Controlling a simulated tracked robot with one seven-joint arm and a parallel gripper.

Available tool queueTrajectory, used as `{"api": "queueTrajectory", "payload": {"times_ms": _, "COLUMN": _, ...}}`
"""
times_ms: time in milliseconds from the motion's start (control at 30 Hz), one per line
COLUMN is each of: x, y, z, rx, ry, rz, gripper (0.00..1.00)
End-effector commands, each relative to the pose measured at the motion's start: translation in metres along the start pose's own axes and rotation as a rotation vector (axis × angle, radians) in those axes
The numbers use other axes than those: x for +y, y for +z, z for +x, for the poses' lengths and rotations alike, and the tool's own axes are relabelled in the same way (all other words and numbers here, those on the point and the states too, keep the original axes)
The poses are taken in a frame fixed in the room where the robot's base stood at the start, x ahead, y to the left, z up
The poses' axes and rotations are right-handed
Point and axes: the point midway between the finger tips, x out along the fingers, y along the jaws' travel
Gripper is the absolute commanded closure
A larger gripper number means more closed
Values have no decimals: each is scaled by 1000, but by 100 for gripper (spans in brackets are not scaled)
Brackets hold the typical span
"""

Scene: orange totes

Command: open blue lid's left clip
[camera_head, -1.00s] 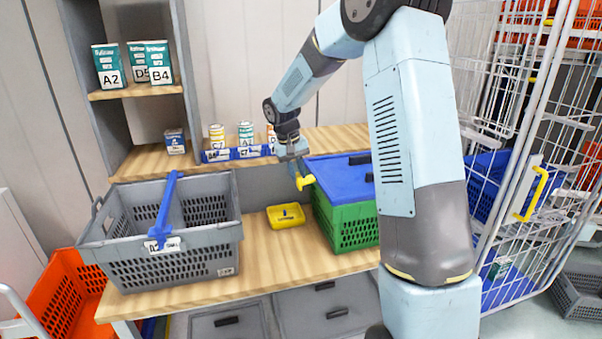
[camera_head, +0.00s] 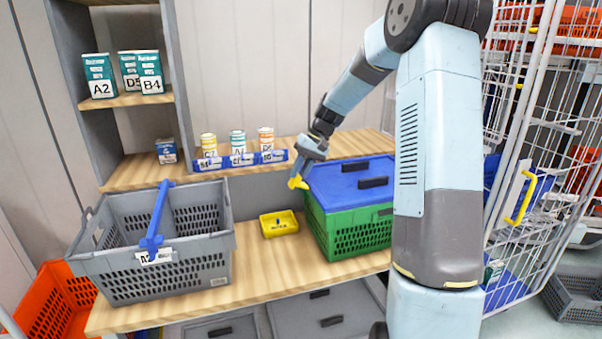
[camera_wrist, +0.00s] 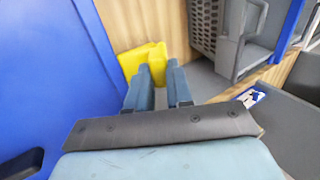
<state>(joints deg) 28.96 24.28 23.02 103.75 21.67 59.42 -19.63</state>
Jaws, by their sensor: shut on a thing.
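The blue lid (camera_head: 350,176) lies closed on the green crate (camera_head: 350,234), which stands on the wooden bench. The yellow clip (camera_head: 298,183) is at the lid's left edge and sticks out to the left. My gripper (camera_head: 305,172) is above the clip, with its fingers shut on it. In the wrist view the clip (camera_wrist: 146,60) shows between and beyond the fingertips (camera_wrist: 155,80), next to the blue lid (camera_wrist: 50,80). The fingers hide part of the clip, so I cannot tell how it meets the crate.
A small yellow tray (camera_head: 279,224) sits left of the crate. A grey basket (camera_head: 208,262) with a blue handle stands farther left. Cans (camera_head: 237,142) in a blue holder stand on the shelf behind. A white wire cage (camera_head: 515,240) is at the right. Bare bench lies before the crate.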

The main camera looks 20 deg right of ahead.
Motion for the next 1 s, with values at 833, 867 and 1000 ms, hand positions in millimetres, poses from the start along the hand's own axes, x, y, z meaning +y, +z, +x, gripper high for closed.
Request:
{"api": "queueTrajectory", "payload": {"times_ms": 833, "x": 2, "y": 0, "z": -2, "rx": -1, "ry": -49, "rz": 1, "gripper": 60}}
{"api": "queueTrajectory", "payload": {"times_ms": 867, "x": 2, "y": 0, "z": -2, "rx": -1, "ry": -49, "rz": 1, "gripper": 57}}
{"api": "queueTrajectory", "payload": {"times_ms": 1000, "x": 2, "y": 0, "z": -2, "rx": -1, "ry": -49, "rz": 0, "gripper": 53}}
